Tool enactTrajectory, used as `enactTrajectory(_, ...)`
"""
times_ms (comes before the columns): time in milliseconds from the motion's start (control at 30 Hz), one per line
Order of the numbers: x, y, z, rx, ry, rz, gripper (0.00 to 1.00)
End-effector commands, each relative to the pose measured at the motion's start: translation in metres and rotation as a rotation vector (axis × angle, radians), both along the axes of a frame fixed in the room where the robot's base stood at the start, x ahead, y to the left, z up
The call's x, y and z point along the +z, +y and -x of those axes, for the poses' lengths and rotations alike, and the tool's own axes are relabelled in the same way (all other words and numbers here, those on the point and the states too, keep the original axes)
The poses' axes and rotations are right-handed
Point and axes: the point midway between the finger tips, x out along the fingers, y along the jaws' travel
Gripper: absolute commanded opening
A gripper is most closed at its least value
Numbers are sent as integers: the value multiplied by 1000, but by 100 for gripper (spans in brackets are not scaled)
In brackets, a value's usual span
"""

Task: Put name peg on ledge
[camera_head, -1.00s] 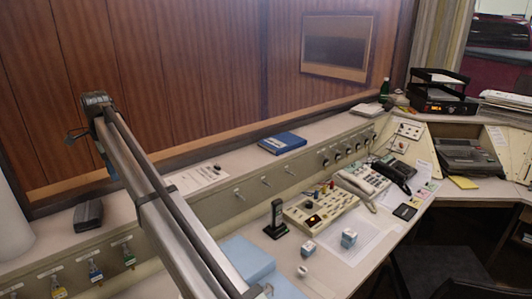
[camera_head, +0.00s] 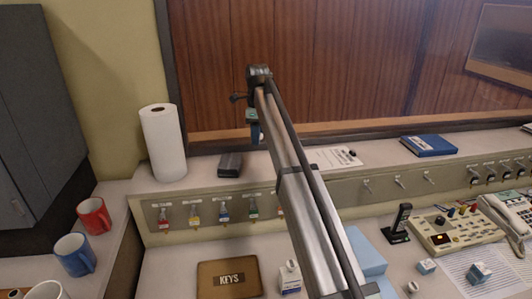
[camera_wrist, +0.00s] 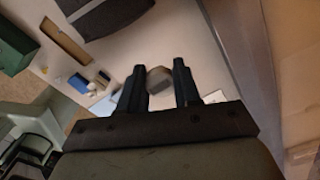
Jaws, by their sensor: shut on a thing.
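My gripper (camera_wrist: 160,90) is shut on a small grey-brown piece with a rounded end, which I take as the name peg (camera_wrist: 158,77). It sits between the two dark fingers in the wrist view. In the head view my arm reaches up over the console to the back, and its end hangs above the ledge; the fingers and peg cannot be made out there. The ledge (camera_head: 385,157) is the long pale shelf below the wood-panelled window. I cannot tell the gap between peg and ledge.
A paper roll (camera_head: 163,143) stands at left. Key hooks line the panel below. Mugs (camera_head: 94,215) and a KEYS box (camera_head: 229,279) are lower left.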

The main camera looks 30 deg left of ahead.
Motion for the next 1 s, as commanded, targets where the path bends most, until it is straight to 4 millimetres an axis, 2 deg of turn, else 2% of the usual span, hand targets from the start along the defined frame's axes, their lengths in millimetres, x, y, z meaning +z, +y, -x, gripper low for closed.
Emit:
enactTrajectory(133, -26, -1, 1, 1, 1, 0, 4)
enactTrajectory(367, -42, -1, 0, 1, 0, 0, 4)
enactTrajectory(600, -70, -1, 1, 1, 1, 0, 4)
enactTrajectory(1000, -75, 0, 0, 1, -1, 0, 4)
